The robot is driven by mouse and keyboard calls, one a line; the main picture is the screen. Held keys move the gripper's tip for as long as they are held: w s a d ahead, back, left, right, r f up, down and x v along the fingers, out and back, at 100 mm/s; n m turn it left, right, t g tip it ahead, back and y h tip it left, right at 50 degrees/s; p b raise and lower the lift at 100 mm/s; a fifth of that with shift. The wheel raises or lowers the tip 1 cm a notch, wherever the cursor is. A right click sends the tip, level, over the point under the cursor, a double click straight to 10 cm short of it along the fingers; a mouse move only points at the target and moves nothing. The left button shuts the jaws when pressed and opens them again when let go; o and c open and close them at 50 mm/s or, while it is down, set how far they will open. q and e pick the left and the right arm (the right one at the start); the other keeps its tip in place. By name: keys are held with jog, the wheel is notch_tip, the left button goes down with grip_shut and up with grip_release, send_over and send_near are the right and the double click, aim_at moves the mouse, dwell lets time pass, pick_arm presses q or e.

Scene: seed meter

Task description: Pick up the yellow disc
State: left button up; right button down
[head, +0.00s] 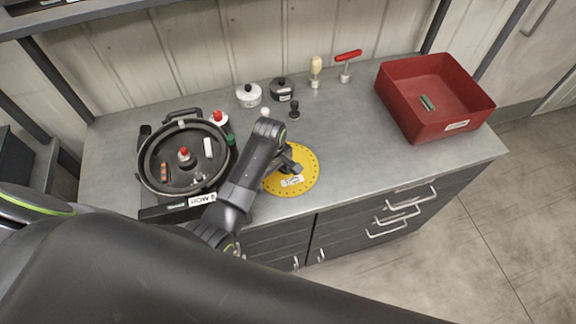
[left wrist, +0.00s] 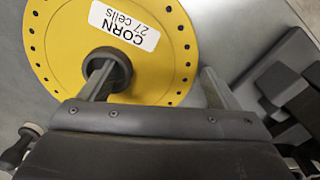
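The yellow disc (head: 308,172) lies flat on the grey worktop, right of the round black meter housing. It has a ring of small holes along its rim, a white label reading "CORN 27 cells" and a dark round hub (left wrist: 122,70). My left gripper (head: 291,165) is over the disc, pointing down, and hides part of it in the head view. In the left wrist view its two fingers (left wrist: 155,70) are wide apart with nothing held. One finger overlaps the hub; the other is beyond the disc's rim. Contact cannot be told. My right gripper is not in view.
The black housing (head: 146,170) holds small parts. A red bin (head: 455,108) stands at the right back with a small item inside. A white pot (head: 249,95), a dark pot (head: 282,90) and handled tools stand behind. The worktop right of the disc is clear.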

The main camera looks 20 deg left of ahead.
pick_arm(q)
jog(key=shift+c, duration=1.1)
jog(key=shift+w+a+f, duration=0.1)
jog(key=c, duration=0.6)
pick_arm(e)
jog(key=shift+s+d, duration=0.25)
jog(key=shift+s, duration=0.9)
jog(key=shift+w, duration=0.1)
